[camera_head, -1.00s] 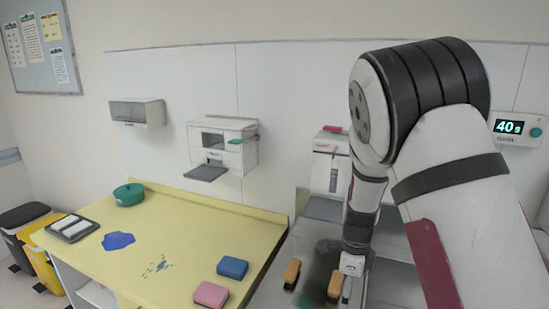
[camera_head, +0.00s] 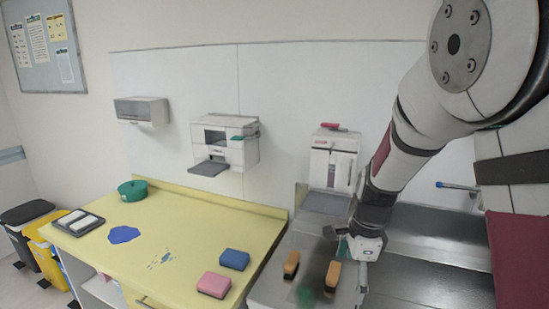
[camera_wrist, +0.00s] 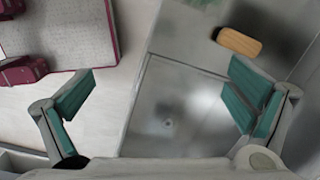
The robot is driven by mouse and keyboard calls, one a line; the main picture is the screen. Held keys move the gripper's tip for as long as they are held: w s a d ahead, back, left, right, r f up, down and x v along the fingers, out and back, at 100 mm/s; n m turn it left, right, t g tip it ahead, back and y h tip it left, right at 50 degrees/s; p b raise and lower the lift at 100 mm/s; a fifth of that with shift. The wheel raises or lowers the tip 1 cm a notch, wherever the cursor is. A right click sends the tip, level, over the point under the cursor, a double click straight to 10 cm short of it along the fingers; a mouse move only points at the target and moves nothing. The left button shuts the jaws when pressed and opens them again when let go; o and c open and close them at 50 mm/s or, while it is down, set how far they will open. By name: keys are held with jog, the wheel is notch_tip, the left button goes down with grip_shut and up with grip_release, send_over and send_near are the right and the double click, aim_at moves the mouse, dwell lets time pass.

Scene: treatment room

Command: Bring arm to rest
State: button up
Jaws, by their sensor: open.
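My gripper (camera_head: 345,248) is open at the right of the head view, over the grey metal counter. In the wrist view my gripper (camera_wrist: 162,100) has its teal-padded fingers spread wide, with nothing between them. Below it in that view are a grey metal surface and a pale floor area. An orange-brown block (camera_wrist: 239,42) lies beyond the right finger, apart from it. My arm reaches in from the right and hides part of the counter and wall.
Two orange-brown blocks, a left one (camera_head: 291,264) and a right one (camera_head: 333,273), sit close to my gripper. The yellow counter (camera_head: 190,215) holds a blue sponge (camera_head: 234,259), a pink sponge (camera_head: 214,284), a green bowl (camera_head: 132,190) and a tray (camera_head: 92,224). A white dispenser (camera_head: 332,165) stands behind.

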jog(key=s+d+r+n+t, duration=0.1)
jog(key=s+r+n+t, duration=0.3)
jog(key=s+r+n, duration=1.4)
jog(key=s+r, duration=0.1)
jog(key=s, duration=0.4)
jog(key=shift+d+r+n+t+h, duration=0.25)
jog(key=shift+n+t+h, duration=0.15)
jog(key=shift+d, duration=0.1)
